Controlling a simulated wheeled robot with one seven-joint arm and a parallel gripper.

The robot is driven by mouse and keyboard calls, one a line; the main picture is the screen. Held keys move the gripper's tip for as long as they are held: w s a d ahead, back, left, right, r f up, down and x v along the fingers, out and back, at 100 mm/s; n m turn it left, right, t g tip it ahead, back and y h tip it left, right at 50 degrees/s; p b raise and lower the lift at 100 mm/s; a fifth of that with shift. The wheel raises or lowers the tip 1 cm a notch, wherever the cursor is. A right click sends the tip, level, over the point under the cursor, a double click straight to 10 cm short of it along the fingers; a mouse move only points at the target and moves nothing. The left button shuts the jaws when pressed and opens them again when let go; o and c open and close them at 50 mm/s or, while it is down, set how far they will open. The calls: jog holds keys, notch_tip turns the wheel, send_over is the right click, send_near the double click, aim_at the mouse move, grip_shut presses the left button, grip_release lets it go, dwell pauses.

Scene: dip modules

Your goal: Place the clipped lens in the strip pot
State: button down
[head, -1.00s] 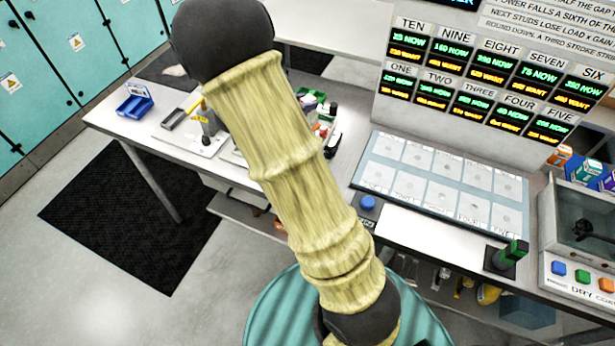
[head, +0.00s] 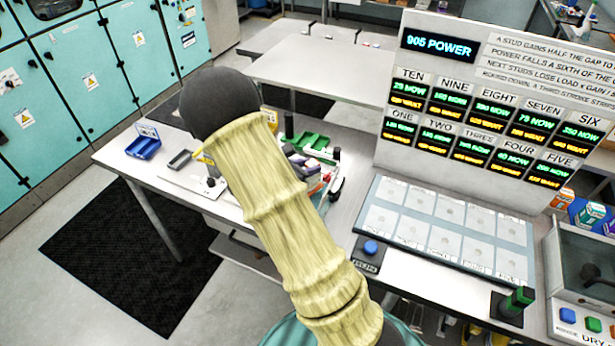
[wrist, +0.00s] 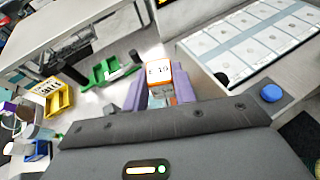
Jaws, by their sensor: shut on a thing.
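In the wrist view my gripper (wrist: 158,88) has two purple fingers, one on each side of a small orange block (wrist: 156,74) with a white, marked top. The fingers are shut on this block, above the grey bench. I cannot tell whether it is the clipped lens, or see a lens in it. No container can be made out for sure as the strip pot. A green tray (wrist: 107,72) with a dark post beside it and a yellow bin (wrist: 57,98) stand left of the gripper.
The bench also bears a blue bin (head: 143,146), a grey tray (head: 181,160), a panel of pale pads (head: 395,205), a blue button (head: 370,247) and a green-and-black post (head: 516,301). A display board (head: 480,110) stands behind the panel. Loose items crowd the green tray's near side.

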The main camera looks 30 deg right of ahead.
aim_at(312, 178)
jog(key=shift+f+p, duration=0.6)
jog(key=shift+f, duration=1.5)
jog(key=shift+f+b, duration=0.4)
jog(key=shift+b, duration=0.05)
jog(key=shift+f, duration=0.25)
jog(key=c, duration=1.1)
grip_release()
jog(key=shift+c, duration=0.2)
jog(key=shift+r, duration=0.1)
